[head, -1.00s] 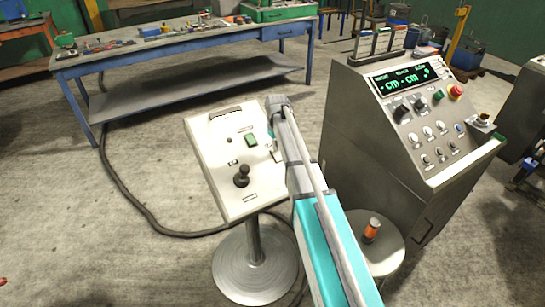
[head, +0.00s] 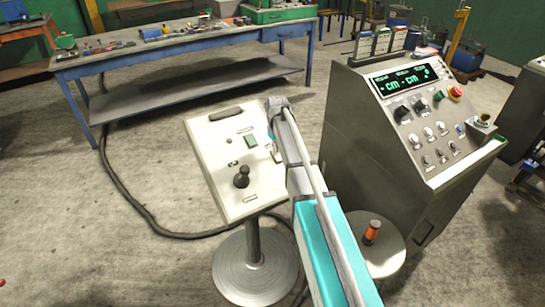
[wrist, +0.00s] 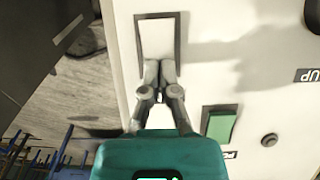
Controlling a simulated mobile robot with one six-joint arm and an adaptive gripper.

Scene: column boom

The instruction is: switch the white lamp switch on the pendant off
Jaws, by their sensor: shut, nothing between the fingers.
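The pendant (head: 222,176) is a tilted white panel on a round-footed stand in the head view. The white lamp switch (wrist: 157,38) is a pale rocker in a dark frame near the top of the wrist view. In the head view, my arm partly covers it. My gripper (wrist: 161,68) is shut and empty, with its fingertips over the lower end of the switch in the wrist view. I cannot tell whether they touch it. In the head view the fingers are mostly hidden behind my arm.
A green switch (wrist: 218,125) and a small dark round button (wrist: 269,140) sit beside my gripper on the panel. A black joystick (head: 241,177) stands lower on it. A grey control console (head: 365,150) is close on the right, and a stool (head: 386,258) stands before it.

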